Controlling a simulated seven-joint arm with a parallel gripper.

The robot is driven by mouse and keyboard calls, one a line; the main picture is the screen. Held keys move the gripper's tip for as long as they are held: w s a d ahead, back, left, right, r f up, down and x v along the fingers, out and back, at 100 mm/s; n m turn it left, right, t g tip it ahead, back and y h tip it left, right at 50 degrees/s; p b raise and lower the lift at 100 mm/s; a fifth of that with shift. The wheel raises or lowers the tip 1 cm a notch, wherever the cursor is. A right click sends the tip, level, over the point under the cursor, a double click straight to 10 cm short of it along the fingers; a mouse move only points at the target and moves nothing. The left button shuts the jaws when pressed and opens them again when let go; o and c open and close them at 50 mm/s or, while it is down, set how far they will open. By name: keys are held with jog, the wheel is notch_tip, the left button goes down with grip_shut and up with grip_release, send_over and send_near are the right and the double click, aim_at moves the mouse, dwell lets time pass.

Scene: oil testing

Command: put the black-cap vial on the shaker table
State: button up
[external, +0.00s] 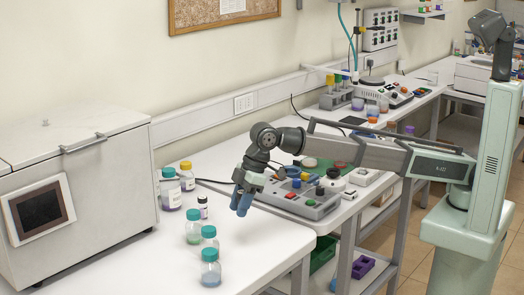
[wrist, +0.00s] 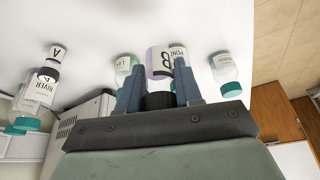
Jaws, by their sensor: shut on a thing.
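My gripper (external: 242,201) is over the front white bench, right of the bottles. In the wrist view my gripper (wrist: 159,88) is shut on a vial (wrist: 158,62) with a black cap, purple contents and a white label marked B. The cap is between the fingers. In the external view I cannot make out the held vial behind the fingers. Another small black-cap vial (external: 202,206) stands on the bench; a small vial marked A (wrist: 56,54) shows in the wrist view. A grey device (external: 310,198) with coloured round parts stands on the bench behind; I cannot tell whether it is the shaker table.
Several teal-cap bottles (external: 209,267) stand on the bench left of my gripper. A yellow-cap bottle (external: 187,176) stands farther back. A large grey box (external: 85,190) fills the left. A white round-topped machine (external: 382,92) stands on the far bench.

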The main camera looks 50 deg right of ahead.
jog(key=shift+f, duration=4.8)
jog(key=o, duration=1)
jog(key=shift+f, duration=0.1)
jog(key=v, duration=1.2)
